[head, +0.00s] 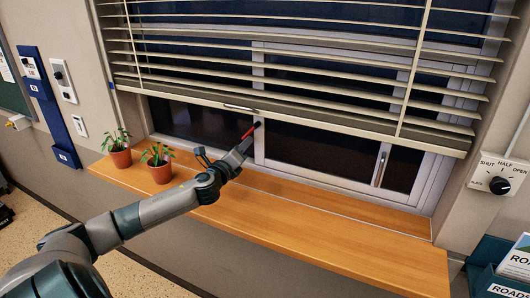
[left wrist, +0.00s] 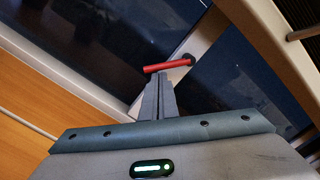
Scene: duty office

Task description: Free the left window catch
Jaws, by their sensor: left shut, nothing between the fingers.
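The left window catch is a red bar (head: 251,130) on the window's middle upright, just below the blind's bottom rail. In the left wrist view, the red catch (left wrist: 168,66) lies nearly level, its right end at a dark round pivot (left wrist: 188,58) on the pale frame. My left gripper (head: 245,143) reaches up to the catch from below. In the left wrist view, its fingers (left wrist: 156,76) are together and empty, their tips right at the bar's underside. I cannot tell whether they touch it. My right gripper is not in view.
Slatted blinds (head: 290,60) hang over the upper window. Two potted plants (head: 159,171) stand on the left of the wooden sill (head: 310,230); the sill's right is clear. A window handle (head: 380,170) is at right. A rotary switch (head: 499,185) is on the right wall.

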